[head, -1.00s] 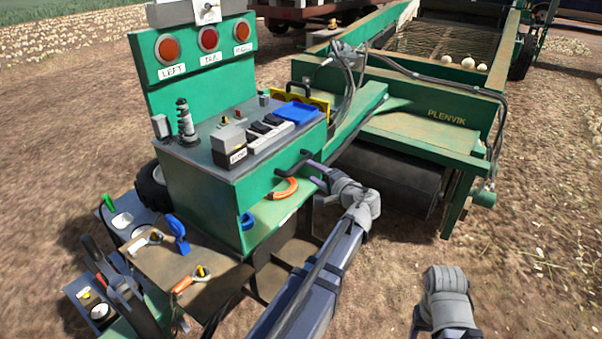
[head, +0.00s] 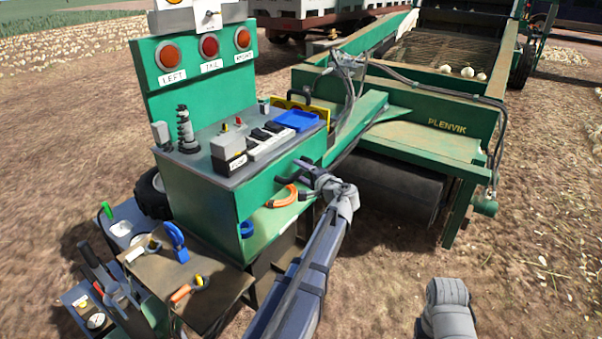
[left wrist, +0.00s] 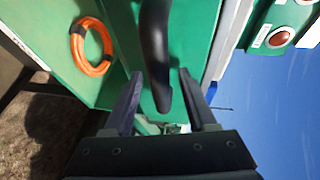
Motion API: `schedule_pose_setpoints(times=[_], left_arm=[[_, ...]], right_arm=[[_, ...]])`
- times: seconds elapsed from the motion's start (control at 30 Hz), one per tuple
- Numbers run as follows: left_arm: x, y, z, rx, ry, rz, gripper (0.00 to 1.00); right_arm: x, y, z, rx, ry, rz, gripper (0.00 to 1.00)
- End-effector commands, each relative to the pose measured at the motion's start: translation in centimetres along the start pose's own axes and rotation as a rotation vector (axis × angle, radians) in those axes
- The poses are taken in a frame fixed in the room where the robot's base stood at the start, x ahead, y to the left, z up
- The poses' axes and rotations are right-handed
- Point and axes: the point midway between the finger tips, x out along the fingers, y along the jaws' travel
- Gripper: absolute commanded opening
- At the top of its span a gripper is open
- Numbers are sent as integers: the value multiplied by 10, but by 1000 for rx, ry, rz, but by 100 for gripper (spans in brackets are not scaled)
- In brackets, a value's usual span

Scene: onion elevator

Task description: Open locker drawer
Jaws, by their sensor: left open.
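The green locker cabinet (head: 212,212) stands at the left centre of the head view, with a dark curved handle on its front. In the left wrist view this black handle (left wrist: 156,40) runs down from the top and its lower end lies between my fingers. My left gripper (left wrist: 160,75) is open, one finger on each side of the handle, with gaps still visible. In the head view my left gripper (head: 303,172) is at the cabinet front and partly hides the handle. Only a grey part of my right arm shows at the lower right; its gripper is not visible.
A brown tray (head: 150,270) with tools is at lower left. The green harvester (head: 430,125) stands behind right. Bare soil lies at the right.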

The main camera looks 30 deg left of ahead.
Motion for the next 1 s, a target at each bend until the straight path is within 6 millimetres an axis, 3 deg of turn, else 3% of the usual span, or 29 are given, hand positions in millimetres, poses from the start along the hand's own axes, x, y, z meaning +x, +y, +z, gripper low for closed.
schedule_pose_setpoints(times=[0.1,0.6,1.0], left_arm=[[0,0,0,0,0,0,57],[0,0,0,0,0,1,1],[0,0,0,-1,0,1,0]], right_arm=[[0,0,0,0,0,0,61],[0,0,0,0,0,0,61],[0,0,0,0,0,0,61]])
